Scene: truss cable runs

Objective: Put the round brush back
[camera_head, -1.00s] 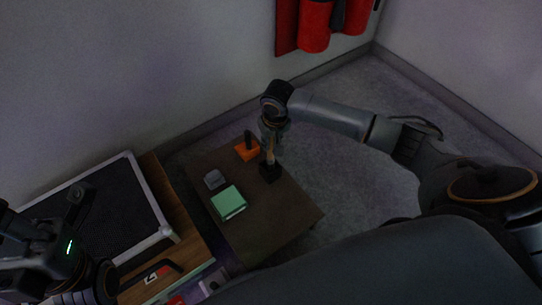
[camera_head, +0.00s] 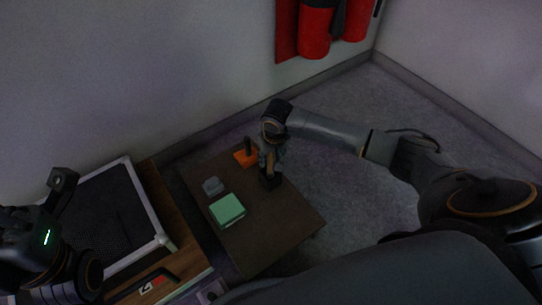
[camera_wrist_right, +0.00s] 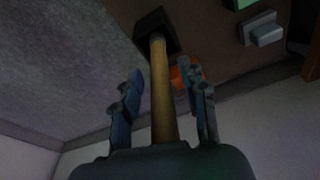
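A wooden-handled tool stands upright on the low brown table (camera_head: 285,225), its dark block-shaped end (camera_head: 269,180) at the bottom. The right wrist view shows its pale handle (camera_wrist_right: 161,95) and the dark end (camera_wrist_right: 155,32). I cannot tell whether this is the round brush; no bristles show. My right gripper (camera_head: 270,158) is above the dark end. Its fingers (camera_wrist_right: 163,85) stand on both sides of the handle with gaps, open and not clamped. My left gripper (camera_head: 35,245) is at the left edge; its fingers cannot be made out.
An orange base with a dark post (camera_head: 246,157) stands just behind the tool. A grey block (camera_head: 213,187) and a green box (camera_head: 227,210) lie to the left. A wooden bench (camera_head: 178,230) with a black, light-framed panel (camera_head: 100,215) adjoins. Red cylinders (camera_head: 317,30) hang on the wall.

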